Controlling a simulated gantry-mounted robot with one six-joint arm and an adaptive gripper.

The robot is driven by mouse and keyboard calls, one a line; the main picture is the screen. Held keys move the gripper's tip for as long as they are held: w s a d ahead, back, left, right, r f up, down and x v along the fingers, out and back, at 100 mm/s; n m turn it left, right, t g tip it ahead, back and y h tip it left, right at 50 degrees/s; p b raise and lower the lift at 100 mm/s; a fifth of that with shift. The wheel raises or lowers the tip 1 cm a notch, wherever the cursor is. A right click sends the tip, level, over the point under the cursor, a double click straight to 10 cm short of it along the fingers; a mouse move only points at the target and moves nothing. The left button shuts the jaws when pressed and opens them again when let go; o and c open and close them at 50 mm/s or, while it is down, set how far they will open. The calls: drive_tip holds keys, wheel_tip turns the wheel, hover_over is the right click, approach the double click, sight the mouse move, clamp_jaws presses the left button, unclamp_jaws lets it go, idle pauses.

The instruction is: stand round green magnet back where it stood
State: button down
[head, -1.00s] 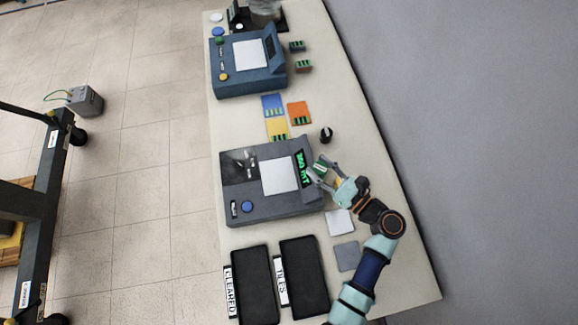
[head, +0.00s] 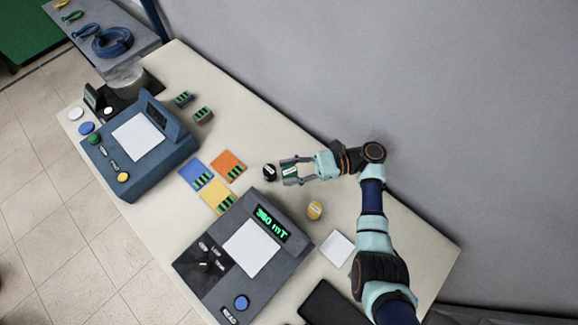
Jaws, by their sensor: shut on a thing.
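My gripper (head: 296,171) is shut on a green piece (head: 290,171) with a pale marking, taken to be the round green magnet. Its jaws lie on either side of it, above the right part of the table; the gap beneath is hard to judge. A round black piece (head: 269,172) with a light top mark stands just left of the jaws. A round yellow piece (head: 315,210) with a pale label stands below and right of the gripper.
A grey meter (head: 242,258) with a lit mT display stands below left. Blue (head: 194,173), orange (head: 229,165) and yellow (head: 216,198) cards lie left of the black piece. A white square (head: 337,248) lies lower right. A blue device (head: 142,140) stands at upper left.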

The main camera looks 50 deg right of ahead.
drive_tip(key=f+b, duration=0.2)
drive_tip(key=f, duration=0.2)
drive_tip(key=shift+s+f+b, duration=0.2)
drive_tip(key=shift+s+b, duration=0.05)
drive_tip(key=shift+b, duration=0.15)
wheel_tip(320, 180, down, 7)
drive_tip(key=b, duration=0.8)
drive_tip(key=shift+r, duration=0.15)
drive_tip(key=shift+f+b, duration=0.4)
drive_tip(key=shift+f, duration=0.15)
drive_tip(key=c, duration=0.5)
unclamp_jaws()
drive_tip(key=shift+c, duration=0.2)
drive_tip(key=shift+r, duration=0.1)
